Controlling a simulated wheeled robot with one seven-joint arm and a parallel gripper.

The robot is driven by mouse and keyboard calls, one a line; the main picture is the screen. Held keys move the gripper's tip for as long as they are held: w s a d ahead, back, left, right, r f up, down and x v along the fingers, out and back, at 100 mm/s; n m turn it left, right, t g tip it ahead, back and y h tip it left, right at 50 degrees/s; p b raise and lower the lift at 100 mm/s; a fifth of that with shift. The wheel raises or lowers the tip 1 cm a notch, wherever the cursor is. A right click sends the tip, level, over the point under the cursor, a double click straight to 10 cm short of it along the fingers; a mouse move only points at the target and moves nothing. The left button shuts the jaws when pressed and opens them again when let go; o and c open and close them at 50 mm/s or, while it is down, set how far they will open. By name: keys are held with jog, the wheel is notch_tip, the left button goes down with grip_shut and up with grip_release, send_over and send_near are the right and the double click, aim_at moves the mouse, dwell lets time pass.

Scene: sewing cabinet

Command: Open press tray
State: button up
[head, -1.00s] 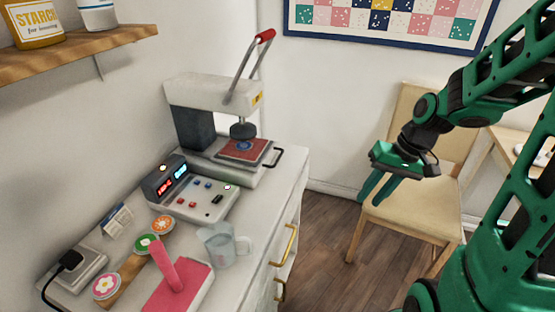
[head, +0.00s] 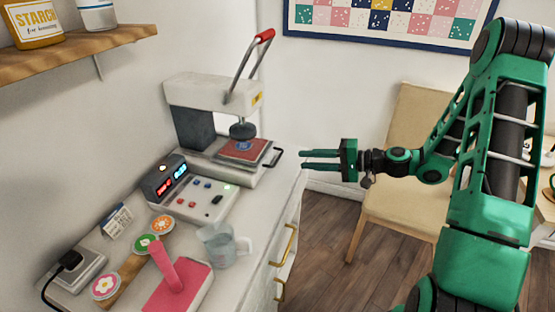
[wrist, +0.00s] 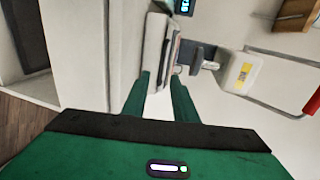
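The heat press (head: 215,105) stands at the back of the white cabinet top, its lever with a red grip raised. Its tray (head: 240,152) carries a red pad with a blue patch and lies under the round press head. A dark tray handle (head: 275,157) sticks out on the tray's right side. My gripper (head: 303,159) is open and empty, pointing left, a short way right of the handle and apart from it.
A control box (head: 190,192) with lit displays sits in front of the press. A measuring jug (head: 220,248), a pink pressing tool (head: 175,285) and round patches are nearer. A chair (head: 385,215) stands behind my arm.

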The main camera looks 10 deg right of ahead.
aim_at(278, 158)
jog(key=x, duration=1.1)
jog(key=shift+d+r, duration=0.1)
jog(key=shift+r, duration=0.05)
grip_shut()
